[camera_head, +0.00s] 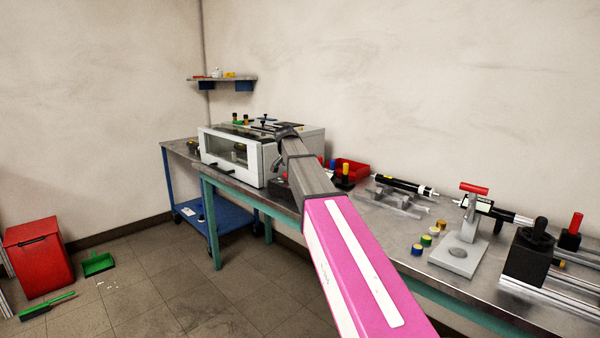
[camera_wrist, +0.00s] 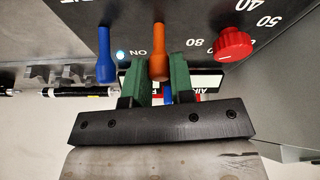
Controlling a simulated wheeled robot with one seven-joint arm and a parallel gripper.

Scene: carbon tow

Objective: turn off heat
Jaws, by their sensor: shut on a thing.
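My gripper (camera_wrist: 158,76) has its two green fingers on either side of an orange lever (camera_wrist: 157,42) and is shut on it. The lever sticks out from a dark control panel (camera_wrist: 200,20). A blue lever (camera_wrist: 105,55) is to its left, with a small lit lamp (camera_wrist: 120,55) and an ON label between them. A red dial knob (camera_wrist: 233,44) with numbers around it is to the right. In the head view a white oven-like box (camera_head: 228,155) with a window stands on the bench. My arm hides its right side, and the fingertips and lever do not show there.
The steel bench (camera_head: 385,240) carries a red bin (camera_head: 350,170), a grey stand (camera_head: 462,250), small coloured caps (camera_head: 427,240) and a black clamp block (camera_head: 527,262) right of my arm. A blue cart (camera_head: 190,215) stands behind the bench's left end.

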